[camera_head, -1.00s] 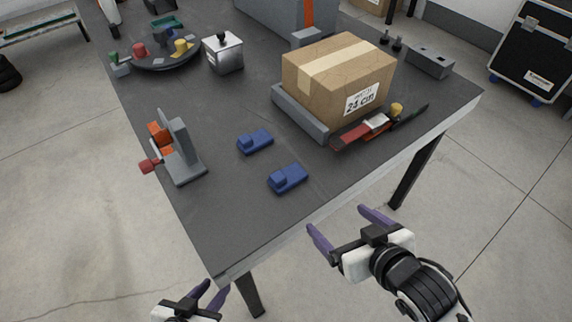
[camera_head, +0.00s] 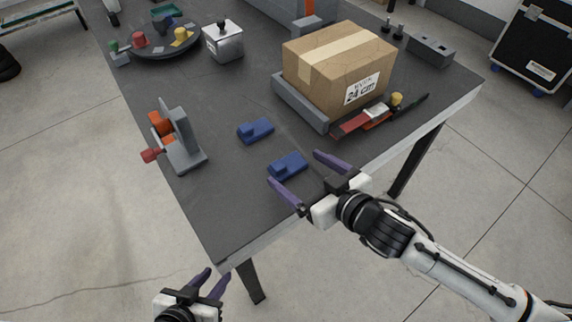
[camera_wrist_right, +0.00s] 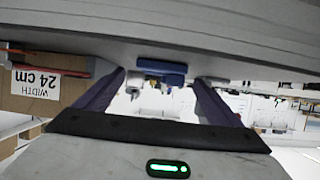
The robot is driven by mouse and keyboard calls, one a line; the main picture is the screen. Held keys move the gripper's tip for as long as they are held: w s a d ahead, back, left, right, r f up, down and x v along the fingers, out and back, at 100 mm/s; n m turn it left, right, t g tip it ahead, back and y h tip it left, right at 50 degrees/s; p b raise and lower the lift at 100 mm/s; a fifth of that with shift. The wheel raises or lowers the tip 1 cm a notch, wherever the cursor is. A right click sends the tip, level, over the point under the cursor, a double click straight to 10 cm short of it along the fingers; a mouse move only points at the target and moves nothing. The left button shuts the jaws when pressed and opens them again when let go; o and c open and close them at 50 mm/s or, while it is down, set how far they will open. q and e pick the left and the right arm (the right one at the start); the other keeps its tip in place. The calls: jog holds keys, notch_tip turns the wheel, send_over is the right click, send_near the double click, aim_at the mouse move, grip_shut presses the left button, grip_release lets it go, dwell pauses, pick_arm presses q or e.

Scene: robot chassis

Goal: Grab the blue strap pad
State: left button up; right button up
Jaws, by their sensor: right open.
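Two blue strap pads lie on the dark table: the farther pad (camera_head: 255,130) and the nearer pad (camera_head: 288,165). My right gripper (camera_head: 294,168) is open and empty, its purple fingers at the table's near edge. In the head view its fingertips lie on either side of the nearer pad; whether they are at its height I cannot tell. In the right wrist view, which is upside down, a blue pad (camera_wrist_right: 162,68) shows between the fingers (camera_wrist_right: 158,76), beyond their tips. My left gripper (camera_head: 218,273) is open and empty, low in front of the table.
A cardboard box (camera_head: 338,72) marked 24 cm sits on a grey stand (camera_head: 298,105), with a red tool (camera_head: 352,124) beside it. A grey fixture with orange parts (camera_head: 183,145) stands left of the pads. The table's front left corner is bare.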

aim_at(284, 161)
jog(key=x, duration=0.3)
jog(key=shift+w+a+f, duration=0.2)
jog(key=shift+w+a, duration=0.05)
jog(key=c, duration=1.1)
jog(key=shift+c, duration=0.2)
jog(key=shift+r, duration=0.1)
